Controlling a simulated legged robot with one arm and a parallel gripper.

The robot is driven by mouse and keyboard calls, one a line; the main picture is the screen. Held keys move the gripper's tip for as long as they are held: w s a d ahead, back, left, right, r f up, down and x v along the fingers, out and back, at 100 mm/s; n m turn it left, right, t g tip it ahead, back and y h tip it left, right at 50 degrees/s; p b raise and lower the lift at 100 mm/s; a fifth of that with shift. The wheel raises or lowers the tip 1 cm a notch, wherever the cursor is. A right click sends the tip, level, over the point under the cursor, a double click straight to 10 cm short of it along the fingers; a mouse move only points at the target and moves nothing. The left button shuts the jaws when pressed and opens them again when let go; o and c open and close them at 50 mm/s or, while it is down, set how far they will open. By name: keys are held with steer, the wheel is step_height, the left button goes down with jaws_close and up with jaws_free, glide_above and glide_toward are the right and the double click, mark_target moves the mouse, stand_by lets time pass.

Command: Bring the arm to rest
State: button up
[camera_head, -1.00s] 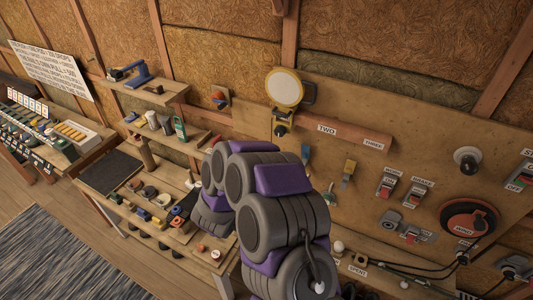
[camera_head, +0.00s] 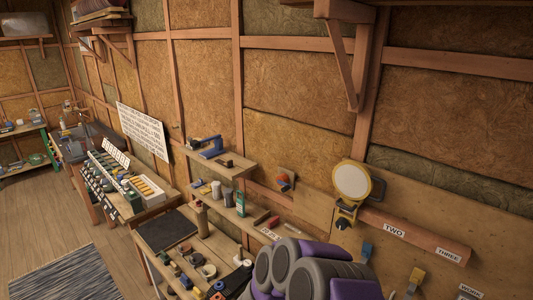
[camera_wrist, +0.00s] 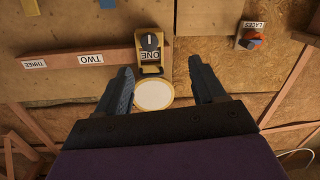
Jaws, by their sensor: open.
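My gripper (camera_wrist: 160,88) shows in the wrist view with its two dark fingers spread wide apart and nothing between them. My grey and purple arm (camera_head: 300,268) is folded at the bottom of the head view, and its gripper is hidden there. In the wrist view, a round pale disc with a yellow rim (camera_wrist: 154,95) and a black knob labelled ONE (camera_wrist: 150,42) lie beyond the gap between the fingers, on the wall board. The disc (camera_head: 352,181) also shows in the head view, right of my arm. I see no contact between the fingers and anything.
A small shelf (camera_head: 225,165) with a blue tool and a workbench (camera_head: 215,250) with small items stand left of my arm. The wall board (camera_head: 440,222) carries labelled switches. Open wooden floor (camera_head: 40,215) and a striped rug (camera_head: 65,278) lie at left.

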steer(key=a+f+n+g+y+b, duration=0.25)
steer(key=a+y+b, duration=0.55)
steer(key=a+y, duration=0.45)
steer(key=s+a+f+n+g+y+b, duration=0.2)
steer(key=s+b, duration=0.1)
steer(key=s, duration=0.4)
steer(key=s+d+f+g+h+b, duration=0.1)
steer(key=s+d+f+g+b, duration=0.1)
steer(key=s, duration=0.9)
steer(key=s+d+f+n+g+h+b, duration=0.1)
steer(key=s+d+f+g+b, duration=0.2)
steer(key=s, duration=0.9)
steer(key=s+d+f+g+h+b, duration=0.1)
steer(key=s+d+f+g+b, duration=0.2)
steer(key=s+d+g+b, duration=0.2)
steer(key=s+d, duration=0.3)
steer(key=s, duration=0.4)
steer(key=shift+d, duration=0.35)
